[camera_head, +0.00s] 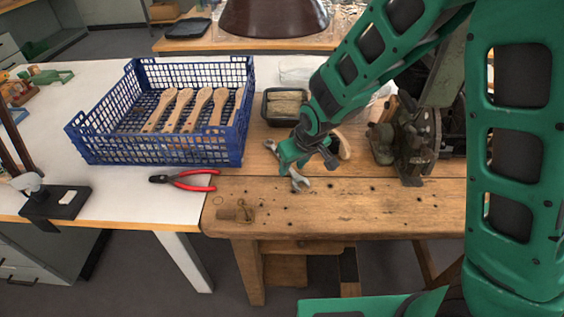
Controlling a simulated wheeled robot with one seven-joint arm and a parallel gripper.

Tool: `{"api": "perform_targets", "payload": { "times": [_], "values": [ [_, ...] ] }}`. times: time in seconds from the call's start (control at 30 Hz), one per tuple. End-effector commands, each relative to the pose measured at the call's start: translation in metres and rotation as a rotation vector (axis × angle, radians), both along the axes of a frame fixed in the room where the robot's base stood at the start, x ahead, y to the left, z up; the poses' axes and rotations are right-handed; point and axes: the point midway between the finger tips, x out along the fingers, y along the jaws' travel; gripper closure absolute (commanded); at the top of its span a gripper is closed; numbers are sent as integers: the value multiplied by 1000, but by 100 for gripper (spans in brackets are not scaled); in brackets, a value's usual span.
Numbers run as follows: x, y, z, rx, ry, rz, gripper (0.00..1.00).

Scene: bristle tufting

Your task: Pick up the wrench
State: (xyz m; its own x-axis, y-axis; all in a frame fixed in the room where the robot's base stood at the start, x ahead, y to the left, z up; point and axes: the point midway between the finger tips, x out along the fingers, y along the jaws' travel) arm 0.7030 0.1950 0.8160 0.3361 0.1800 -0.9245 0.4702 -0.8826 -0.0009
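The wrench (299,182) is a grey metal tool lying on the wooden workbench (350,205), left of the bench's middle. Its near open-jaw end shows clearly, and its far end shows at the left of my gripper. Part of its shaft is hidden behind my gripper. My gripper (308,163), green with dark parts, is at the wrench, pointing down over it. I cannot tell whether its fingers touch the wrench or are open or shut.
A blue crate (160,150) with several wooden brush handles stands to the left. Red-handled pliers (195,180) lie in front of it. A dark tray of bristles (284,104) sits behind my gripper, and a metal vise (410,140) stands to the right. The bench front is mostly clear.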

Motion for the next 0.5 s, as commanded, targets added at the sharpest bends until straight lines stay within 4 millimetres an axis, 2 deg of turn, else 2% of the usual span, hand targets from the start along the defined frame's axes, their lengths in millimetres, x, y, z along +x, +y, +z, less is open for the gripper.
{"api": "perform_targets", "payload": {
  "times": [0.17, 0.27, 0.33, 0.5],
  "values": [
    [0, 0, 0, 0, 0, 0, 62],
    [0, 0, 0, 0, 0, 0, 82],
    [0, 0, 0, 0, 0, 0, 98],
    [1, 0, 1, 0, -2, -1, 100]
  ]
}}
